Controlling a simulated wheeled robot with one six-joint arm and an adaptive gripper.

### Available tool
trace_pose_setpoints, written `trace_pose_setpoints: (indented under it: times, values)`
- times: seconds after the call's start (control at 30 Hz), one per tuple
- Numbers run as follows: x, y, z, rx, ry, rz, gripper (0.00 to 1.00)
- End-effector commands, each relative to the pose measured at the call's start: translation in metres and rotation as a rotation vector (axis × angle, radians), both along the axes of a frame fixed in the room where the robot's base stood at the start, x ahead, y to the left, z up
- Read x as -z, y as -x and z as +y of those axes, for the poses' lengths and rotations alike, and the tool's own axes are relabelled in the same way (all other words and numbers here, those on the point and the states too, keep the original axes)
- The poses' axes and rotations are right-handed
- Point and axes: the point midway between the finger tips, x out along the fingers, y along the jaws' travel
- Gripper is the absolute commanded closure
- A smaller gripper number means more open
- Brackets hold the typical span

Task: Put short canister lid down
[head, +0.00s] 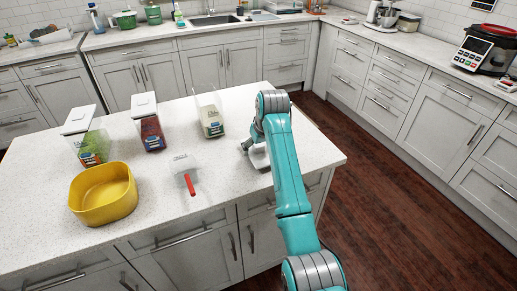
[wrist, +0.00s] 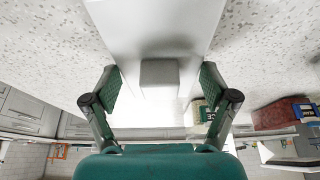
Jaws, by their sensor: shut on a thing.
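My gripper (wrist: 160,88) is shut on the white short canister lid (wrist: 160,30), with a finger at each side. A square grey block (wrist: 160,74) shows on the lid between the fingers. In the head view the lid (head: 259,158) is a small white patch at the island's right side, partly hidden by my arm. I cannot tell whether it touches the counter. A clear canister (head: 211,117) with pale contents stands open to the left of my gripper.
The front right counter is clear, and the island's right edge is close to my gripper.

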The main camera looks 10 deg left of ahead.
Motion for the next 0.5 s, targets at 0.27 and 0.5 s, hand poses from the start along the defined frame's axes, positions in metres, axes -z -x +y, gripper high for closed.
trace_pose_setpoints:
  times: [0.27,0.5]
  values:
    - [0.0082,-0.0003,0.0001,0.0,-0.001,-0.002,0.52]
    - [0.0105,-0.0002,0.0001,0.0,-0.001,-0.001,0.0]
